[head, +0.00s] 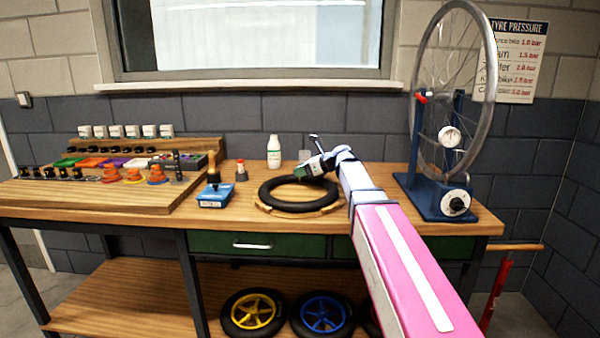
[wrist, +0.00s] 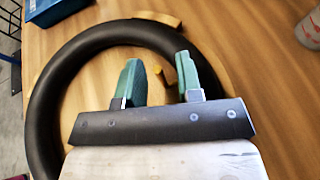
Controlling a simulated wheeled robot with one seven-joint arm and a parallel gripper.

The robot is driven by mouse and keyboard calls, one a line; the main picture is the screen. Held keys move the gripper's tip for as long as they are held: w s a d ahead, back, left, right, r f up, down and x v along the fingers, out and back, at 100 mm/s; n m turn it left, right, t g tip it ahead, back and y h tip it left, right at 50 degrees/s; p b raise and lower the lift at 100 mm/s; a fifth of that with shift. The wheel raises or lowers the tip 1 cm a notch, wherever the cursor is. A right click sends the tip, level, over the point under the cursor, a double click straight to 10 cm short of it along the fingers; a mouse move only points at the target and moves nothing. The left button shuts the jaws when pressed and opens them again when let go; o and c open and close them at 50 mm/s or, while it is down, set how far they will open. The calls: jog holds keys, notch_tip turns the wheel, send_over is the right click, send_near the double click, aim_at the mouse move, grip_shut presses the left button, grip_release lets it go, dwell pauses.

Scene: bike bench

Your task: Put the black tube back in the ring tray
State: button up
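The black tube (head: 268,192) is a thick ring lying flat at the bench's front middle. It also fills much of the wrist view (wrist: 42,110). Light wooden parts of the ring tray (head: 326,210) show under and outside its near edge; another wooden piece shows in the wrist view (wrist: 157,18). I cannot tell whether the tube is fully seated. My gripper (head: 299,173) is over the far right part of the ring. In the wrist view its green fingers (wrist: 158,66) are apart with nothing held, tips close to the tube; contact is unclear.
A blue box (head: 212,196) and a small red-and-white cone-like item (head: 241,171) stand left of the tube. A white bottle (head: 274,152) stands behind. A blue wheel stand (head: 440,195) is at the right, and a stepped wooden rack (head: 100,197) fills the left.

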jog(key=v, duration=1.1)
jog(key=shift+d, duration=0.2)
jog(key=shift+o, duration=0.3)
dwell(0.6)
